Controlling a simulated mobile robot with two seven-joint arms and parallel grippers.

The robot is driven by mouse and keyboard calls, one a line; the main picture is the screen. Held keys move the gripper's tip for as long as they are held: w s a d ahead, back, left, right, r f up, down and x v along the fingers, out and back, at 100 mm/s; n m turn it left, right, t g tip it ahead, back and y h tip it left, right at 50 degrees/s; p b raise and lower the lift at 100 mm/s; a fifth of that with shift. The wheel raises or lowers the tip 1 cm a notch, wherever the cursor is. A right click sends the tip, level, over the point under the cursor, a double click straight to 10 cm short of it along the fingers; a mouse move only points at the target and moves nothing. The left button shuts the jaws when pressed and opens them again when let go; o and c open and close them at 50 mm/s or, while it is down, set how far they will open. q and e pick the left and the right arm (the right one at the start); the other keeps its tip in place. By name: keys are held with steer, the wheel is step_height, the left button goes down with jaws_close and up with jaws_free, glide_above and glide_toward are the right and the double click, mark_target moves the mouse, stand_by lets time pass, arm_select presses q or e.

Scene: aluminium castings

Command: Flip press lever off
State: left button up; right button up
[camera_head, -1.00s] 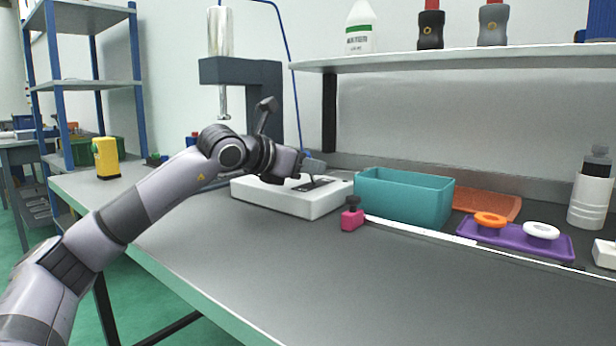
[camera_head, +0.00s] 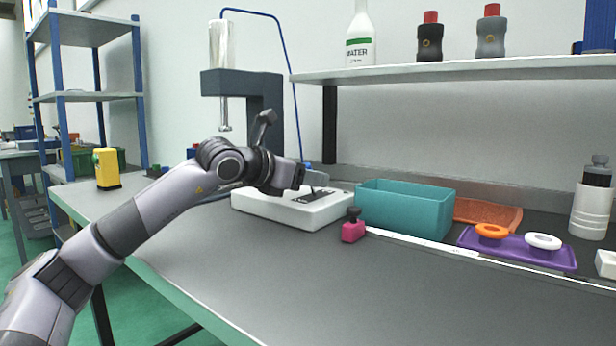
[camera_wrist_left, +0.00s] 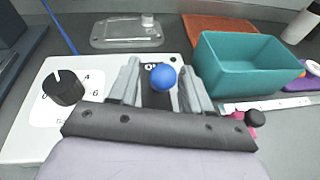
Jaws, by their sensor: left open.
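The press lever has a blue ball knob (camera_wrist_left: 163,77) and stands on a white control box (camera_wrist_left: 30,130), beside a partly covered "ON" marking. My left gripper (camera_wrist_left: 161,70) is open, with one finger on each side of the knob. I cannot tell whether either finger touches it. In the head view my left gripper (camera_head: 316,178) is over the white box (camera_head: 300,212) in front of the press (camera_head: 262,92). The lever's lower part is hard to make out. My right gripper is not in view.
A black dial knob (camera_wrist_left: 64,88) is on the box left of the lever. A teal bin (camera_head: 405,212) and a pink block with a dark knob (camera_head: 353,231) stand to the right. A purple tray (camera_head: 515,250) holds two rings. The front of the bench is clear.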

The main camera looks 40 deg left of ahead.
arm_select(q)
steer(key=b+v, duration=0.1)
steer(key=v, duration=0.4)
steer(key=shift+s+b, duration=0.3)
steer(key=shift+s, duration=0.05)
steer(key=shift+s+r, duration=0.3)
steer(key=shift+s, duration=0.3)
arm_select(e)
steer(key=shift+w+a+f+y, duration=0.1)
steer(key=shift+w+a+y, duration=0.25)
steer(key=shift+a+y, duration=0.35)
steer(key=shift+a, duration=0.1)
